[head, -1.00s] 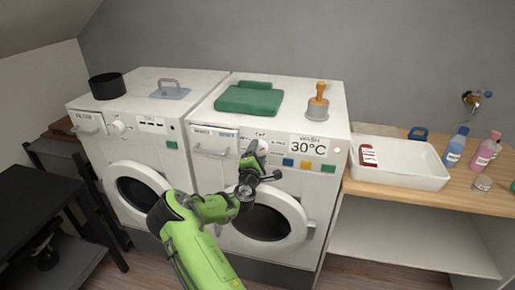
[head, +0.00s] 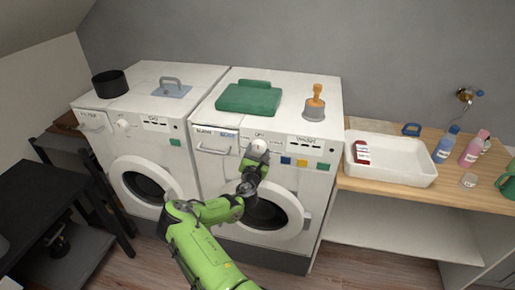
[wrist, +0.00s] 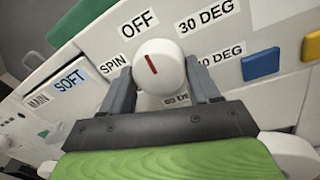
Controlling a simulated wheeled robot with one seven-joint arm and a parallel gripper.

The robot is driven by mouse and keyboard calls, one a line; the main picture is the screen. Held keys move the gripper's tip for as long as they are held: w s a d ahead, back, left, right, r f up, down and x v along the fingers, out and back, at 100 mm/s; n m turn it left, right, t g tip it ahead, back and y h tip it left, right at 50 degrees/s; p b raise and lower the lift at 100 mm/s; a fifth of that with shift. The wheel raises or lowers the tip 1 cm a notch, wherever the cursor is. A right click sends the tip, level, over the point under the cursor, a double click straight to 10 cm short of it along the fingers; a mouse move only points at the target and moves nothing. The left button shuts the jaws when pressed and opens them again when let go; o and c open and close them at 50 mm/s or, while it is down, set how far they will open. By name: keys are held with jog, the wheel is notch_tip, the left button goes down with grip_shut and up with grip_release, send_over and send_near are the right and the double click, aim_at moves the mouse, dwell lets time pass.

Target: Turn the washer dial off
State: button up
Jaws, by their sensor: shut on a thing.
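The washer (head: 228,190) is the right of two white machines. Its round white dial (wrist: 168,68) shows in the wrist view, with a red mark slanting up and slightly left toward the OFF label (wrist: 138,20). SPIN lies to its left, 30 DEG and 40 DEG to its right, and a partly hidden 60 DEG below. My gripper (wrist: 160,90) is shut on the dial, one finger on each side. In the head view my gripper (head: 255,163) is at the dial (head: 259,146), partly covering it. The washer's display (head: 306,143) shows dashes.
Blue, yellow and green buttons sit right of the dial, and a drawer handle (head: 213,151) to its left. A white tray (head: 400,178) and bottles stand on the right counter.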

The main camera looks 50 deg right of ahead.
jog(key=shift+f+n+p, duration=0.1)
jog(key=shift+n+p, duration=0.3)
jog(key=shift+n, duration=0.2)
jog(key=o, duration=1.1)
jog(key=shift+c, duration=0.2)
jog(key=shift+a, duration=0.1)
jog(key=b+v, duration=0.3)
jog(key=v, duration=1.2)
jog(key=shift+s+a, duration=0.2)
jog(key=shift+a, duration=0.1)
